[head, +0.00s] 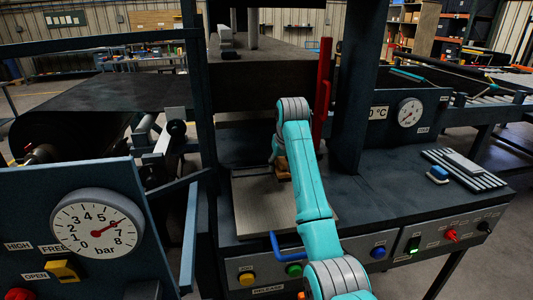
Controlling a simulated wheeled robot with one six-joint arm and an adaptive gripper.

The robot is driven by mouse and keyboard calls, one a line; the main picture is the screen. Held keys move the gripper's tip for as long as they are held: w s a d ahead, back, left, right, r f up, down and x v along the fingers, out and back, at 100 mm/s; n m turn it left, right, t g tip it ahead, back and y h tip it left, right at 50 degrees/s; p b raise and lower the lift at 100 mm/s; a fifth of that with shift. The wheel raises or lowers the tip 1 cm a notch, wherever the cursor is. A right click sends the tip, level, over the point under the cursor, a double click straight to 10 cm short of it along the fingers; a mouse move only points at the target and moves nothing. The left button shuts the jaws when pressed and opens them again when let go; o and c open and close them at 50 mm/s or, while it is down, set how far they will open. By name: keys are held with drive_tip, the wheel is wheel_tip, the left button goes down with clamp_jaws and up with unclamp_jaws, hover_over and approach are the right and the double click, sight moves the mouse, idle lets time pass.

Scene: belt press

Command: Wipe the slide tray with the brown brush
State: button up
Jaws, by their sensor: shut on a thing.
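The slide tray (260,208) is a flat grey-beige plate in the press opening, with a blue handle (287,251) at its front. My turquoise arm reaches over its right part from the front. My gripper (279,162) is mostly hidden behind my arm's wrist, over the back right part of the tray. A brown thing, apparently the brush (283,172), shows just below the wrist, and my gripper is shut on it. I cannot tell whether the brush touches the tray.
A red upright lever (323,90) and a dark press column (359,90) stand close to my arm. A blue-handled item (438,174) lies by a slatted rack (465,170) at right. A pressure gauge panel (97,224) stands at left. Buttons (378,252) line the front.

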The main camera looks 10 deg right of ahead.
drive_tip(key=shift+r, duration=2.4)
